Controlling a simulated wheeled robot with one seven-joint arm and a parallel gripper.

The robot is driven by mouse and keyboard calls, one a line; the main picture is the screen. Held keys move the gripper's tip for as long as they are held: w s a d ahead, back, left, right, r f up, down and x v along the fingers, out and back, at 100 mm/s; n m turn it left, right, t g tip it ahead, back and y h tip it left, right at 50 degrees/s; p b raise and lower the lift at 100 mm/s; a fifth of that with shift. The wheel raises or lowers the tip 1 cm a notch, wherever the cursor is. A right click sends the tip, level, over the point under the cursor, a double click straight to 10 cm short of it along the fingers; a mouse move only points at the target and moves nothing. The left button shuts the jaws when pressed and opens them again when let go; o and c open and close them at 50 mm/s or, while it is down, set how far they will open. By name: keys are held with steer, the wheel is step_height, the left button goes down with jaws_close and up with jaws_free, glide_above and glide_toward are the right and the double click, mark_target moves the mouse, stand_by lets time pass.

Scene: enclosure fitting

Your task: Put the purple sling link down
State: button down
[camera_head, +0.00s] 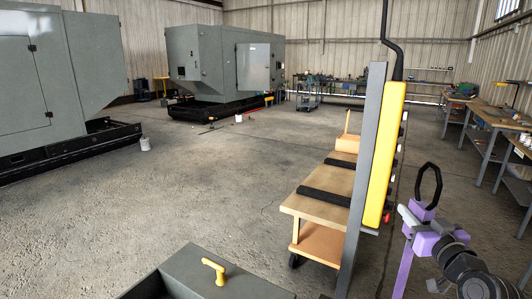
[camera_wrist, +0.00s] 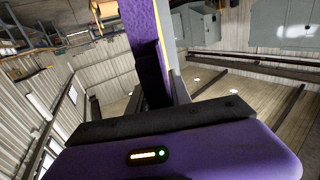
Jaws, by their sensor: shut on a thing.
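The purple sling link shows as a purple strap (camera_head: 403,272) hanging down below my gripper (camera_head: 416,216) at the lower right of the head view. A black loop (camera_head: 428,184) stands up above the gripper; it looks like part of the link, but the join is hidden. My gripper is shut on the link and holds it in the air. In the wrist view the purple strap (camera_wrist: 143,25) runs away from the dark jaws, its near end hidden between them. The link's far end is not clear in either view.
A wooden cart (camera_head: 325,180) with black strips stands left of my gripper, behind a grey post with a yellow cover (camera_head: 385,150). A grey open box with a yellow handle (camera_head: 213,270) is at the bottom. Workbenches (camera_head: 500,115) line the right wall. Grey enclosures (camera_head: 215,60) stand behind open floor.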

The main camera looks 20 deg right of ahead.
steer(key=w+a+f+n+y, duration=0.1)
steer(key=w+a+f+y, duration=0.1)
steer(key=a+f, duration=1.4)
steer(key=s+a+f+n+y, duration=0.1)
steer(key=s+a+f, duration=0.4)
steer(key=a, duration=0.3)
steer(key=s+a+f+n+y, duration=0.1)
steer(key=s+a+f+y, duration=0.1)
steer(key=s+a+f, duration=0.4)
steer(key=shift+a+f+t, duration=0.4)
steer(key=shift+a+f, duration=0.25)
steer(key=shift+a, duration=0.55)
